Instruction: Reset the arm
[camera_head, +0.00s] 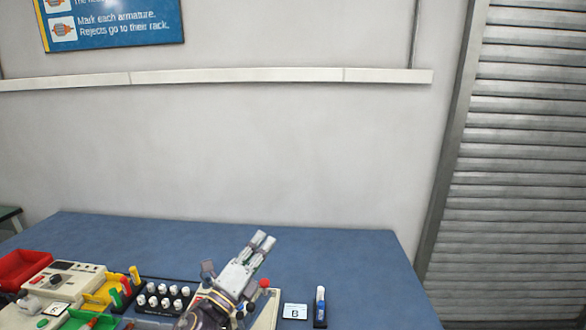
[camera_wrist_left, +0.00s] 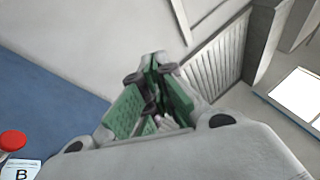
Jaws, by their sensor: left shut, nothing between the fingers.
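My left gripper (camera_head: 263,240) is raised over the blue bench in the head view, its fingers pointing up and to the right. In the left wrist view its green-padded fingers (camera_wrist_left: 155,75) are shut with nothing between them. It touches no object that I can make out. My right gripper is in neither view.
The blue bench (camera_head: 370,265) is clear at its back and right. A red knob (camera_head: 264,283), a card marked B (camera_head: 295,311) and a blue-and-white marker (camera_head: 320,305) are near my left gripper. Left are white-topped pieces (camera_head: 164,290), yellow bins (camera_head: 108,290) and a red bin (camera_head: 22,266).

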